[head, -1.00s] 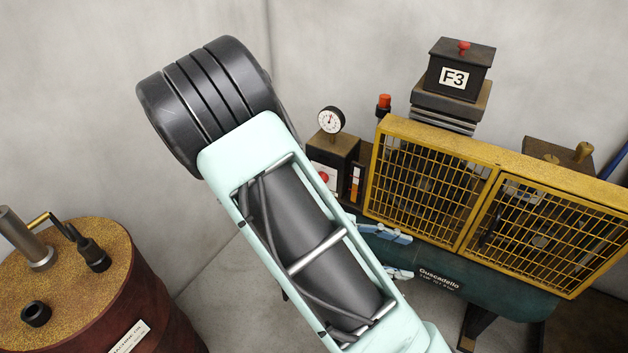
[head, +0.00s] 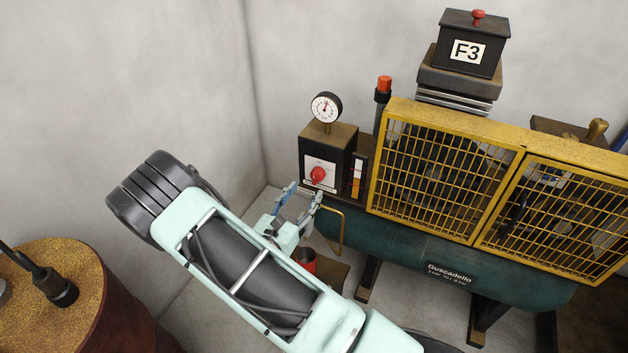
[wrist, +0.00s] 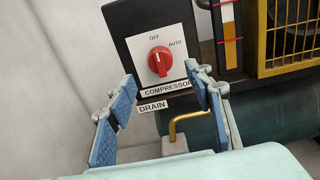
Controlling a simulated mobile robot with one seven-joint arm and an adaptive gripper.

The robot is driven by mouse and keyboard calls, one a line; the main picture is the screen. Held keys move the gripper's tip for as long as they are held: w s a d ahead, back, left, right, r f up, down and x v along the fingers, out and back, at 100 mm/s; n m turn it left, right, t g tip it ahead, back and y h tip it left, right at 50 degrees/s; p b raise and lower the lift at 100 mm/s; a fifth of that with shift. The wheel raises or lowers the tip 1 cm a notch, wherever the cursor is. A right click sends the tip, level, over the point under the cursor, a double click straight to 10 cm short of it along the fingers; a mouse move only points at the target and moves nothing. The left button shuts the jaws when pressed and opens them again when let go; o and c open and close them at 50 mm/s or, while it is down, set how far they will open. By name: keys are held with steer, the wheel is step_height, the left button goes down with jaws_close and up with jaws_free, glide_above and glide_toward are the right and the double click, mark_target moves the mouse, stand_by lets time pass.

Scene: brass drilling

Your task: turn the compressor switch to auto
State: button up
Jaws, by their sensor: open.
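The compressor switch is a red round knob (wrist: 160,60) on a white plate on a black box. The plate reads OFF above the knob and AUTO at its upper right, with a COMPRESSOR label below. The knob's pale mark seems to point up, towards OFF. In the head view the knob (head: 317,174) is in plain sight below the gauge. My gripper (wrist: 162,88) is open and empty, its blue-padded fingers spread below the knob on either side, apart from it. In the head view my gripper (head: 304,192) is just below and left of the knob.
A pressure gauge (head: 326,107) stands on the switch box. A yellow mesh guard (head: 450,125) and green tank (head: 400,250) lie to the right. A bent brass drain pipe (wrist: 180,122) is below the switch. A brown drum (head: 95,285) stands at lower left.

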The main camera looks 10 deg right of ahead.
mark_target(314, 180)
steer(key=b+x, duration=0.1)
steer(key=x, duration=0.6)
steer(key=c, duration=1.2)
